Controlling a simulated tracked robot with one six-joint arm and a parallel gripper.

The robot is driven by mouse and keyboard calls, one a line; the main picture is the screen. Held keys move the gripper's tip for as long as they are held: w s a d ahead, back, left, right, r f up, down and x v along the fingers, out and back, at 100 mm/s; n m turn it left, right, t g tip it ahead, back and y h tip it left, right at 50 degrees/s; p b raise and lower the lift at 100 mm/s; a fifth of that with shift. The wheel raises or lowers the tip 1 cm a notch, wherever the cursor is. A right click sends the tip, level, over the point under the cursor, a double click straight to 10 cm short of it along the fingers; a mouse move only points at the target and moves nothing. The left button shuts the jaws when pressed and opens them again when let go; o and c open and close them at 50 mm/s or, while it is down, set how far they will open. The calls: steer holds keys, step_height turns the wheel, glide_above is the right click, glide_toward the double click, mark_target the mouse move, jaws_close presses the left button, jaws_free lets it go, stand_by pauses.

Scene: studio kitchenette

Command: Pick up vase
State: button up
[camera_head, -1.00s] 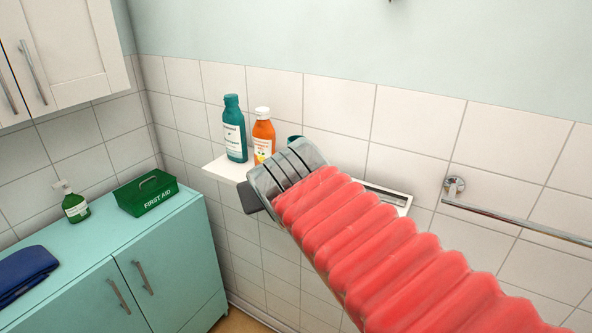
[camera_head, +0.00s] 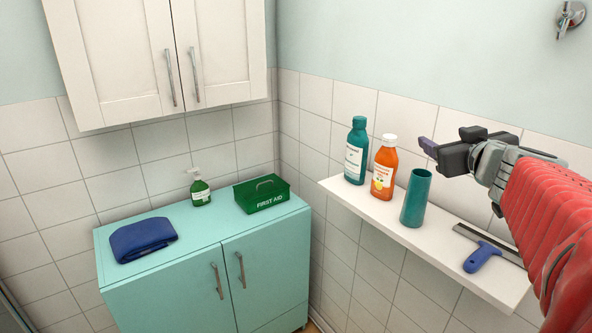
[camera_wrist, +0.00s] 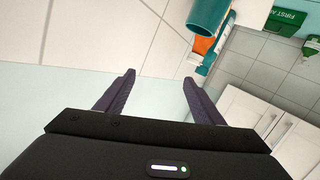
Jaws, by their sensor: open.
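Nothing is between the fingers.
The white shelf (camera_head: 462,267) also bears a teal bottle (camera_head: 356,152), an orange bottle (camera_head: 384,168) and a blue-handled scraper (camera_head: 484,255). Left, a teal cabinet (camera_head: 180,288) holds a green first aid box (camera_head: 262,193), a soap bottle (camera_head: 200,190) and a folded blue cloth (camera_head: 142,240).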

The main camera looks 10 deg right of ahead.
mark_target(416, 198)
steer(key=s+f+y, duration=0.1)
steer(key=s+f, duration=0.1)
steer(key=f, duration=0.2)
steer(key=s+a+f+g+y, duration=0.1)
steer(key=f, duration=0.4)
steer(key=s+a+f+g+y, duration=0.1)
steer(key=s+f, duration=0.1)
steer(key=f, duration=0.3)
steer(key=shift+s+a+m, duration=0.15)
steer(key=shift+s+m, duration=0.15)
steer(key=shift+m, duration=0.1)
